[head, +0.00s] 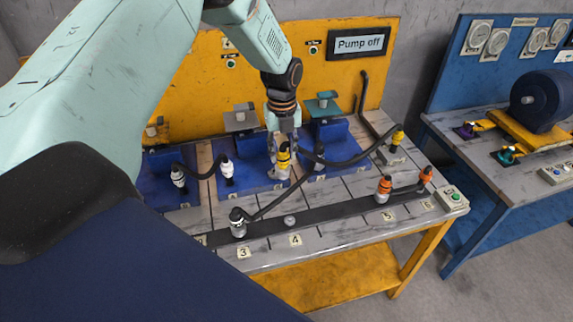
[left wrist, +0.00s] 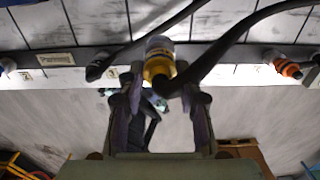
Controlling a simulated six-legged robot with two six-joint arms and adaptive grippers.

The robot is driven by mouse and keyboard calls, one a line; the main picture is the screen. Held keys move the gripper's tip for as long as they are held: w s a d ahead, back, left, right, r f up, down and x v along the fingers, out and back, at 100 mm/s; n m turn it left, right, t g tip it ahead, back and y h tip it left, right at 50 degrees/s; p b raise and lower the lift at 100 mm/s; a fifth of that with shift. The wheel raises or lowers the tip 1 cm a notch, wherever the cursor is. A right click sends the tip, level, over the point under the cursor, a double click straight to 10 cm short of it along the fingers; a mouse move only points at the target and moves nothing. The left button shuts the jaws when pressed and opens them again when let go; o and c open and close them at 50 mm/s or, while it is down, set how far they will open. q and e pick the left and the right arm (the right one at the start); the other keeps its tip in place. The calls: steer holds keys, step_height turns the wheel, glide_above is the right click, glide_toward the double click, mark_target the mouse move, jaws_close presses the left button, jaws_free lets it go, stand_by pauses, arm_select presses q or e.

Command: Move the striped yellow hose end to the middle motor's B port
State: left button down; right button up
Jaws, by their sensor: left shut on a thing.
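The striped yellow hose end (head: 283,158) is yellow with dark bands. My left gripper (head: 282,142) is shut on it from above, over the right part of the middle motor's blue plate (head: 235,180). In the left wrist view the yellow end (left wrist: 158,66) sits between both fingers (left wrist: 160,100). Its black hose (head: 345,162) runs right to another yellow end (head: 398,137) at the back right of the bench. A pale fitting shows just below the held end; I cannot tell whether they touch. The B port's label cannot be read. My right gripper is not in view.
White hose ends (head: 227,167) stand on the left and middle plates. A black-and-white end (head: 238,223) stands on the front rail, its hose passing close to the held end. Orange ends (head: 384,187) stand right. A panel (head: 360,44) reads "Pump off".

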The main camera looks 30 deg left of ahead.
arm_select(q)
steer(key=w+a+b, duration=0.7)
steer(key=a, duration=0.1)
steer(key=shift+w+a, duration=0.2)
steer(key=shift+w, duration=0.05)
steer(key=shift+b, duration=0.3)
step_height(320, 180, down, 8)
steer(key=b, duration=0.4)
steer(key=shift+b, duration=0.35)
steer(key=shift+s, duration=0.1)
steer(key=shift+f, duration=0.15)
stand_by(0.7)
